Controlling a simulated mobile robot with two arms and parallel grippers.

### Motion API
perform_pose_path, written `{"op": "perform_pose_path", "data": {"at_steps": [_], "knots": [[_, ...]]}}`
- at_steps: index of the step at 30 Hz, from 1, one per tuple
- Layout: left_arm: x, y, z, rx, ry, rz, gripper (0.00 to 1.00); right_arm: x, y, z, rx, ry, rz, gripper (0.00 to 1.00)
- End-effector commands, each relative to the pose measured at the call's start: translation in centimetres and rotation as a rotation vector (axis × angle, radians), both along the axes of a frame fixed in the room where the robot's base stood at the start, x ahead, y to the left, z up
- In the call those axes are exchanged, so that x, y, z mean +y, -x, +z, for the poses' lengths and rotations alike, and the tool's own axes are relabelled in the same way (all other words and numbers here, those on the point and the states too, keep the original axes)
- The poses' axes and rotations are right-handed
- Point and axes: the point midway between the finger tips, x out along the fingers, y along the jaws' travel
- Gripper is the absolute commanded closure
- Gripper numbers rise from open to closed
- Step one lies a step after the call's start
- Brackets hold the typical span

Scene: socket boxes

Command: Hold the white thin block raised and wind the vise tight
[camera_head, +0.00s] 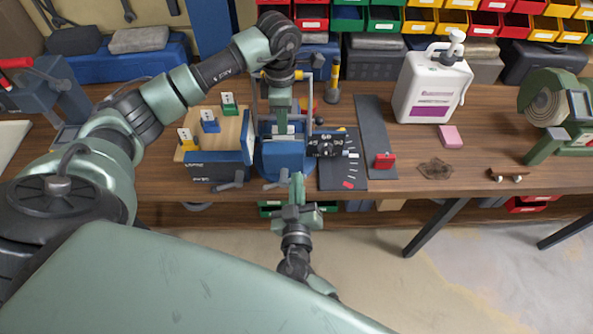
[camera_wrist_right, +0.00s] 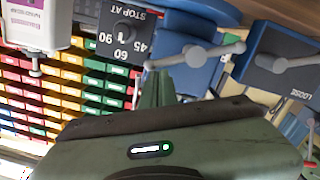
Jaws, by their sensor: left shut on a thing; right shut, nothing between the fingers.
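The blue vise (camera_head: 283,157) stands at the bench's front edge, and its grey bar handle (camera_head: 277,184) faces me. The handle also shows large in the right wrist view (camera_wrist_right: 195,55). My left gripper (camera_head: 283,124) points down over the vise and is shut on the white thin block (camera_head: 283,130), mostly hidden by the fingers and jaws. I cannot tell the block's height in the jaws. My right gripper (camera_head: 297,182) is shut and empty, its tips close beside one handle arm. In the right wrist view its fingers (camera_wrist_right: 157,88) overlap that arm; contact is unclear.
A dial plate reading 45, 60, 90 (camera_head: 326,146) stands right of the vise. Left is a blue box with its own lever (camera_head: 232,181) and a wooden top (camera_head: 190,143) carrying small coloured stands. A white jug (camera_head: 432,88) and pink block (camera_head: 450,136) sit farther right.

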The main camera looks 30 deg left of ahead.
Motion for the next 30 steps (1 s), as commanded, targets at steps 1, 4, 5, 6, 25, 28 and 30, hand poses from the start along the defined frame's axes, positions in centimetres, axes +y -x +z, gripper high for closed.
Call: {"op": "perform_pose_path", "data": {"at_steps": [1, 4, 5, 6, 25, 28, 30], "knots": [[0.0, 0.0, 0.0, 0.000, 0.000, 0.000, 1.00, -0.1, 0.0, -0.1, 0.004, -0.003, -0.001, 1.00], [0.0, 0.0, 0.0, 0.000, 0.000, 0.000, 1.00, -0.1, -0.1, -0.2, 0.011, -0.014, -0.001, 1.00], [0.0, 0.0, 0.0, 0.001, 0.001, 0.000, 1.00, -0.2, -0.1, -0.2, 0.014, -0.019, -0.001, 1.00], [0.0, 0.0, 0.0, 0.001, 0.001, 0.000, 1.00, -0.2, -0.1, -0.2, 0.017, -0.025, -0.001, 1.00], [0.0, 0.0, 0.0, 0.000, 0.000, 0.000, 1.00, -1.1, -0.7, -1.6, 0.179, -0.286, -0.002, 1.00], [0.0, 0.0, 0.0, 0.001, 0.001, 0.000, 1.00, -1.2, -0.7, -1.9, 0.186, -0.297, -0.001, 1.00], [0.0, 0.0, 0.0, 0.000, 0.000, 0.000, 1.00, -1.3, -0.7, -2.0, 0.187, -0.299, -0.001, 1.00]]}}
